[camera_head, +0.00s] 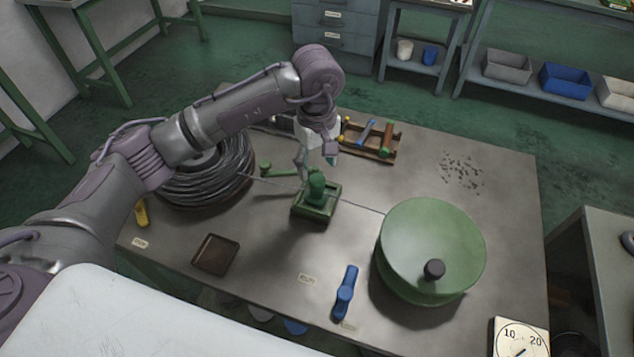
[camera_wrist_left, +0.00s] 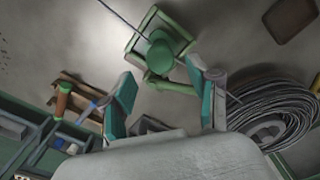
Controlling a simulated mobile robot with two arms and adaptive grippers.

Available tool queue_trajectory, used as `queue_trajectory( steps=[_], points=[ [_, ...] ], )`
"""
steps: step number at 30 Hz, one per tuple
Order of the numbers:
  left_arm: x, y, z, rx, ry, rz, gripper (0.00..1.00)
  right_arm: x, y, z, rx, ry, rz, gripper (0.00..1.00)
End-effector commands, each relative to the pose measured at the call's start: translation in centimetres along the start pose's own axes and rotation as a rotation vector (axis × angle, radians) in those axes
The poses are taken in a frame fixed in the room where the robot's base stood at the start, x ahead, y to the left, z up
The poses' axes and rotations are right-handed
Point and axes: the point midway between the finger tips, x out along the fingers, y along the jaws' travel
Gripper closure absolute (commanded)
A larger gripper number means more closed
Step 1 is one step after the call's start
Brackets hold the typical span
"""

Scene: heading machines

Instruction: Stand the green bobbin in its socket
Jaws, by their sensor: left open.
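A rounded green piece (camera_head: 316,184), which looks like the bobbin, is upright at a square green holder (camera_head: 313,214) in the middle of the table. I cannot tell how deeply it sits there. In the left wrist view the piece (camera_wrist_left: 161,52) shows from above, over the square holder (camera_wrist_left: 178,28). A green bar with a knob (camera_head: 266,169) extends beside it. My left gripper (camera_head: 318,163) is just above and behind the piece. In the left wrist view its teal-padded fingers (camera_wrist_left: 161,74) are apart, with nothing held between them. My right gripper is not in view.
A wire coil (camera_head: 205,178) lies left; its wire runs past the holder to a large green drum (camera_head: 430,245). A wooden rack (camera_head: 372,146) stands behind. A brown tray (camera_head: 215,254) and a blue tool (camera_head: 346,292) lie in front. Small bits (camera_head: 461,172) lie back right.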

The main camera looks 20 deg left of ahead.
Motion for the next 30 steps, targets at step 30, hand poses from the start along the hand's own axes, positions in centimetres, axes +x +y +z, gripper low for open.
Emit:
queue_trajectory(
  steps=[30],
  points=[
    [-3.7, 0.0, 0.0, 0.000, 0.000, -0.001, 0.40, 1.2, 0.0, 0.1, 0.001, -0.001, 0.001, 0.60]
  ],
)
